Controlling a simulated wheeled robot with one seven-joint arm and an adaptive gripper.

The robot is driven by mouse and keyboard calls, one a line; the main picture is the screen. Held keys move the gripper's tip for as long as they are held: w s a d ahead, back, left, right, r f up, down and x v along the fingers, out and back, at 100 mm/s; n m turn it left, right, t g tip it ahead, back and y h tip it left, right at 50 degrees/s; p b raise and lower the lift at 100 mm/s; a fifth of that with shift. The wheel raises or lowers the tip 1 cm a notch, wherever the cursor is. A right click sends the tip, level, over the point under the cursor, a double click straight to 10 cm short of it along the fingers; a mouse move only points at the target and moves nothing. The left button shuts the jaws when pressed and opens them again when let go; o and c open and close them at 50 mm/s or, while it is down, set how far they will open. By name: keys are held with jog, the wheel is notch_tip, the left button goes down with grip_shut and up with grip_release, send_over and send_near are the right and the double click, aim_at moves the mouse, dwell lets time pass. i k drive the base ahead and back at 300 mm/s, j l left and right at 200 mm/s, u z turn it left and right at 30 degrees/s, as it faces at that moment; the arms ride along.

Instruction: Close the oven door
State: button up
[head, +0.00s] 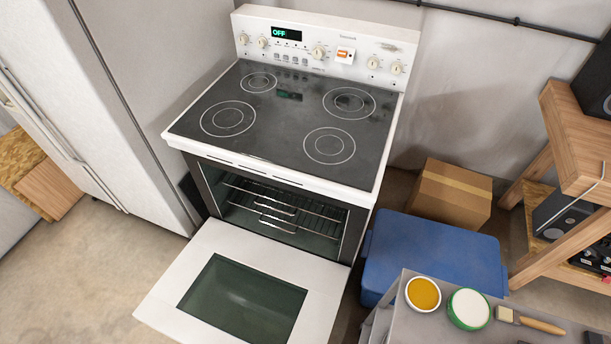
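The oven door (165,294) is white with a dark glass window and hangs wide open, folded down in front of the oven. The open oven cavity (234,216) shows metal racks inside. The oven is the lower part of a white stove (384,190) with a black glass cooktop, and its display reads OFF. The door's front edge is near the bottom of the head view, and its outer side with any handle is hidden. My gripper is not in view.
A white fridge (120,130) stands left of the stove. Right of it are a blue box (430,245), a cardboard box (450,195) and a wooden shelf (580,150). A grey surface (440,330) with paint cans and a brush is at lower right. Floor is clear at lower left.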

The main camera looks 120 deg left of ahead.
aim_at(230, 284)
jog(key=k+l+u, duration=0.1)
jog(key=u, duration=0.3)
jog(key=k+u, duration=0.1)
jog(key=u, duration=0.35)
jog(key=k+u, duration=0.1)
jog(key=u, duration=0.3)
jog(key=k+u, duration=0.1)
jog(key=u, duration=0.3)
jog(key=k+u, duration=0.1)
jog(key=u, duration=0.35)
jog(key=k+j+u, duration=0.25)
jog(key=k+j, duration=0.35)
jog(key=k+j+u, duration=0.25)
jog(key=k+j, duration=0.25)
jog(key=j, duration=0.15)
